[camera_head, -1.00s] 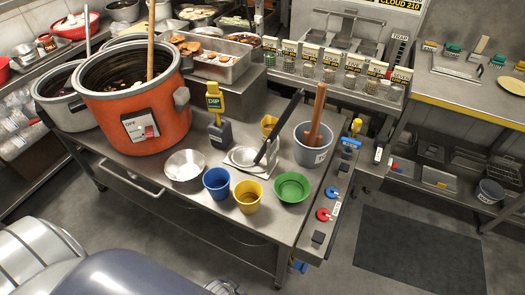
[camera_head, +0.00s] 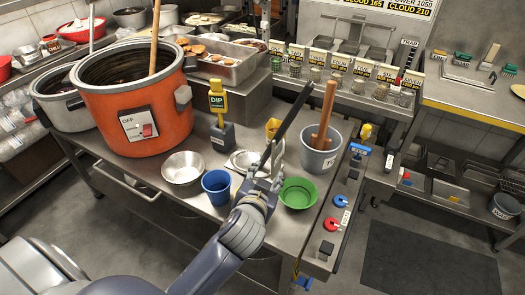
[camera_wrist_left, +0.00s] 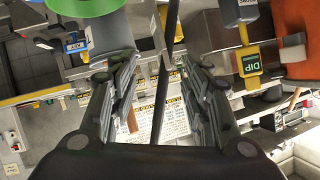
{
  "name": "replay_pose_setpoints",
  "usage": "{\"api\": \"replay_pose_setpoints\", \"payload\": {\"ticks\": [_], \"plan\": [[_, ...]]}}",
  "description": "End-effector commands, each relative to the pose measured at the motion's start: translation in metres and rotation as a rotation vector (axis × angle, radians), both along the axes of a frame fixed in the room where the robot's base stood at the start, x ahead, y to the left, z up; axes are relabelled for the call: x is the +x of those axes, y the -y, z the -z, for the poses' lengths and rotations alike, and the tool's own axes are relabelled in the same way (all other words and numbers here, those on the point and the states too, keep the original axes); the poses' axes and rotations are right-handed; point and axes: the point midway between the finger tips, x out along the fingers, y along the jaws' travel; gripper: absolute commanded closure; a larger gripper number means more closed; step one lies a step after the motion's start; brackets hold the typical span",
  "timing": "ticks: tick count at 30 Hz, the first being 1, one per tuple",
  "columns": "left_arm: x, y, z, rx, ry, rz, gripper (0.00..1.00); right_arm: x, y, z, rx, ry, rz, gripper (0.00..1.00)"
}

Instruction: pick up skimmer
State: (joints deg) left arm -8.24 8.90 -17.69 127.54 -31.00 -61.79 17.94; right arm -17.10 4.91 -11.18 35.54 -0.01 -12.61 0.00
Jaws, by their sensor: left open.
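The skimmer (camera_head: 296,112) has a long black handle that slants up to the right over the steel table. Its round metal head (camera_head: 243,160) lies low, left of my gripper. My left gripper (camera_head: 268,165) is open at the lower part of the handle. In the left wrist view the open fingers (camera_wrist_left: 160,75) stand on both sides of the black handle (camera_wrist_left: 172,45), with gaps visible on each side. Whether the handle is fully between the pads in depth I cannot tell. My right gripper is not in view.
A green bowl (camera_head: 298,193) and a grey bucket (camera_head: 318,158) with a wooden handle stand to the right. A blue cup (camera_head: 216,187) and steel bowl (camera_head: 183,167) stand left. The DIP dispenser (camera_head: 221,133) and orange warmer (camera_head: 135,105) are behind.

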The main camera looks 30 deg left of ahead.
Motion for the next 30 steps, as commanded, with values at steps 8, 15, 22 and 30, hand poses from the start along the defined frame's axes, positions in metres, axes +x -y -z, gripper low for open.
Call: {"api": "replay_pose_setpoints", "payload": {"ticks": [8,15,22,30], "plan": [[0.064,0.025,-0.092,0.106,0.333,0.059,0.56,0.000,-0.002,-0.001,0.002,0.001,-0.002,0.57],[0.093,0.032,-0.115,0.135,0.409,0.082,0.56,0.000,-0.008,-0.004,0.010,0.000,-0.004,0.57],[0.123,0.026,-0.115,0.134,0.407,0.082,0.56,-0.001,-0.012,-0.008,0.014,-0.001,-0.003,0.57],[0.145,0.020,-0.120,0.134,0.406,0.080,0.56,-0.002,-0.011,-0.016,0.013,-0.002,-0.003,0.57]]}}
